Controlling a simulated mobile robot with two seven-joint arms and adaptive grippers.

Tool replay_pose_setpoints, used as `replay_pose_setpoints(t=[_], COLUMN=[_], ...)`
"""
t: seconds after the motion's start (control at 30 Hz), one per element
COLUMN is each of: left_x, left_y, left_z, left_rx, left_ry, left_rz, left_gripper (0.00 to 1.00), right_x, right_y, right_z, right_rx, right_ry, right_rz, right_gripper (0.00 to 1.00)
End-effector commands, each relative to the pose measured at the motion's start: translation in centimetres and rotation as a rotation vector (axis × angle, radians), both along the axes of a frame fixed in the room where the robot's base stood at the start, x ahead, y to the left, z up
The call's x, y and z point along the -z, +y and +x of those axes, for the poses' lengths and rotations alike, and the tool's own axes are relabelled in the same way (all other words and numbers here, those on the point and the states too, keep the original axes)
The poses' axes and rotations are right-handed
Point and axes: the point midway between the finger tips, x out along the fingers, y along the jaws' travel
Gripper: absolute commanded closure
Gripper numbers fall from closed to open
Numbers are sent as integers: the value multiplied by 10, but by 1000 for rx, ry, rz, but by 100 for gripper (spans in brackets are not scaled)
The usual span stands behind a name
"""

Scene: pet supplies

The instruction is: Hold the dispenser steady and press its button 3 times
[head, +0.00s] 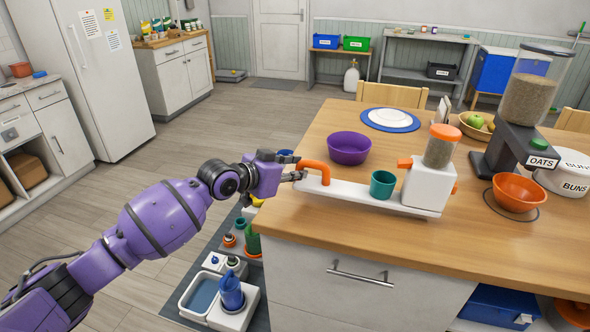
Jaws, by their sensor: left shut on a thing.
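A small white dispenser (430,187) stands near the front edge of the wooden table. It has a clear hopper of grain with an orange lid, and small orange parts on its left and right sides. It sits on a long white base (350,194) with an orange bent handle (322,170) at the left end. My left gripper (298,175) is shut at the handle's left end; the exact contact is small. A teal cup (382,184) stands on the base. A taller dark dispenser (503,142) labelled OATS has a green button (538,144). My right gripper is out of view.
A purple bowl (349,148) is behind the base. An orange bowl (518,192) is below the OATS dispenser, beside a white BUNS container (567,172). A plate (390,117) and fruit bowl (477,125) are farther back. The table's front right is clear.

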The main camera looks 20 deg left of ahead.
Motion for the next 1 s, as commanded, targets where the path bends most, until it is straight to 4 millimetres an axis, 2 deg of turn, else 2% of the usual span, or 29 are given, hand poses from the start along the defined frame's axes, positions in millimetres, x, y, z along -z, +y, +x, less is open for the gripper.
replay_pose_setpoints(t=[0.7,1.0], left_x=[24,25], left_y=[-1,-1], left_z=[1,1], left_rx=[0,-1], left_ry=[-4,-5], left_rz=[-9,-7], left_gripper=[100,100], right_x=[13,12], right_y=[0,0], right_z=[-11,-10], right_rx=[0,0], right_ry=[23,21], right_rz=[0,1], right_gripper=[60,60])
